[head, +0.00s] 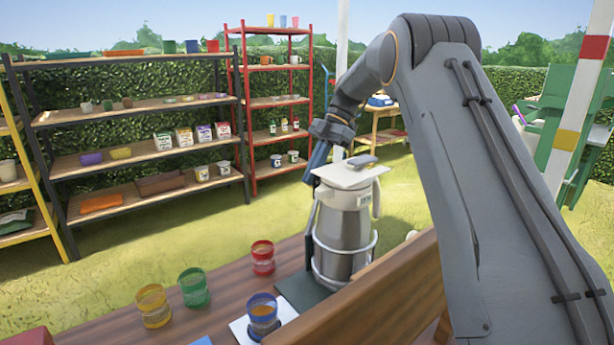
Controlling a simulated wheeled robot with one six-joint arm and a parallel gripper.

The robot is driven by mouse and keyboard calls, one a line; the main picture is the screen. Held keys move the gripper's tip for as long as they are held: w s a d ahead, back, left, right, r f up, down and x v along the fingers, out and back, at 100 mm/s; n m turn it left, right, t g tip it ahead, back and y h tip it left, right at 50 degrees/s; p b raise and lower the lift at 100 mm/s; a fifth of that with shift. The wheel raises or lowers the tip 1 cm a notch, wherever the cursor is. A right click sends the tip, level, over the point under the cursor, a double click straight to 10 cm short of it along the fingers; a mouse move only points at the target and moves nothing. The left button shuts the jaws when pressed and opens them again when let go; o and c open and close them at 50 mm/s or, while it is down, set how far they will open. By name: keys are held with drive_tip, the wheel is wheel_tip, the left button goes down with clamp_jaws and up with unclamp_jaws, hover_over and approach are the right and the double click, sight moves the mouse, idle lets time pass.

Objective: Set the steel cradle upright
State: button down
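A steel wire cradle (345,284) stands upright on a dark mat (296,291) on the wooden table. Its ring goes around the lower part of a grey metal canister (342,228). The canister is upright, with a white collar and a flat white plate (350,175) on top. My gripper (317,168) points down at the upper left of the canister, close to the plate's left edge. Its fingertips are partly hidden, and I cannot tell whether it is open or touches anything. The cradle's right side is partly hidden by a wooden board.
Yellow (153,306), green (194,287) and red (262,258) jars stand left of the cradle. A blue-banded jar (263,314) stands on a white sheet in front. A raised wooden board (375,300) blocks the front right. Shelves (140,105) stand behind on grass.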

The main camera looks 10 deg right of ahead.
drive_tip(key=shift+w+d+f, duration=0.15)
drive_tip(key=shift+d, duration=0.2)
drive_tip(key=shift+w+d+f, duration=0.1)
drive_tip(key=shift+d, duration=0.25)
drive_tip(key=shift+a, duration=0.1)
drive_tip(key=shift+r, duration=0.1)
drive_tip(key=shift+s+a+r, duration=0.1)
drive_tip(key=shift+a+r, duration=0.1)
drive_tip(key=s+a+r+p, duration=0.1)
drive_tip(key=s+a+r, duration=0.1)
drive_tip(key=a, duration=0.1)
drive_tip(key=w+d+r+b, duration=0.2)
drive_tip(key=w+d+r, duration=0.2)
drive_tip(key=d+r, duration=0.2)
drive_tip(key=shift+d+b, duration=0.25)
drive_tip(key=shift+b, duration=0.05)
